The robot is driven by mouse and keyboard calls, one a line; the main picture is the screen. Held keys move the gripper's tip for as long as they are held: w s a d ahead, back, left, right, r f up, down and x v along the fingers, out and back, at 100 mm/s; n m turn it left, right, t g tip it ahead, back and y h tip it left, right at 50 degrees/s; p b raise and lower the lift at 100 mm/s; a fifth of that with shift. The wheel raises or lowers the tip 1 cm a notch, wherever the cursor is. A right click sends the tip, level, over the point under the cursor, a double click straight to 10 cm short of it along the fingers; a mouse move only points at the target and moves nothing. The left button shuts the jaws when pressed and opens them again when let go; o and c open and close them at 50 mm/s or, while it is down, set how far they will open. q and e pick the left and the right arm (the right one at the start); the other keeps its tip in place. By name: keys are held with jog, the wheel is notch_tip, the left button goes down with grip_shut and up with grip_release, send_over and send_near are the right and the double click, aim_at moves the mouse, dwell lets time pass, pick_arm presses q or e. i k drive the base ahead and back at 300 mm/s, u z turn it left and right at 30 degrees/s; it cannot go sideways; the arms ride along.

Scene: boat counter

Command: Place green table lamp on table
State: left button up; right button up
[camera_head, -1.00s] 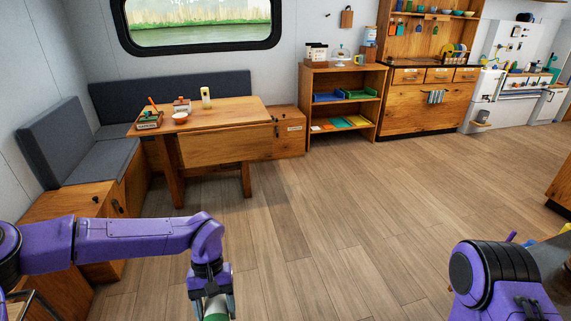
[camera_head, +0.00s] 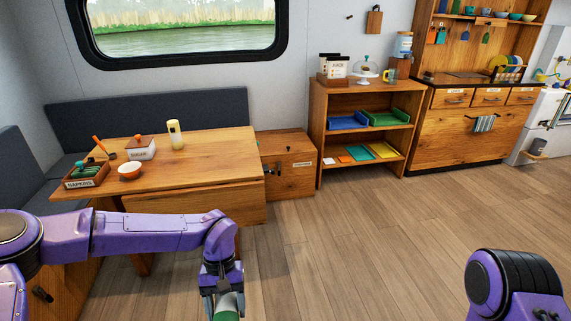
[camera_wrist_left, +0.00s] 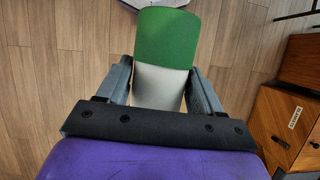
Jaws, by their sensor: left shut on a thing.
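The green table lamp (camera_wrist_left: 167,42) is held in my left gripper (camera_wrist_left: 163,85). In the left wrist view it shows a green shade and a white lower body between the two fingers. In the head view only a bit of the green lamp (camera_head: 228,313) shows at the bottom edge, below my left gripper (camera_head: 224,300). The wooden table (camera_head: 205,155) stands ahead and to the left, with its near leaf hanging down. My left arm crosses in front of the table's near side, and the gripper is short of the top. My right gripper is out of view.
The table's right half is bare. A grey bench (camera_head: 150,112) lies behind. A shelf unit (camera_head: 318,130) stands to the right.

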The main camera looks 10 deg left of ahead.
aim_at(219, 164)
jog(key=i, duration=3.75)
jog(key=u, duration=3.1)
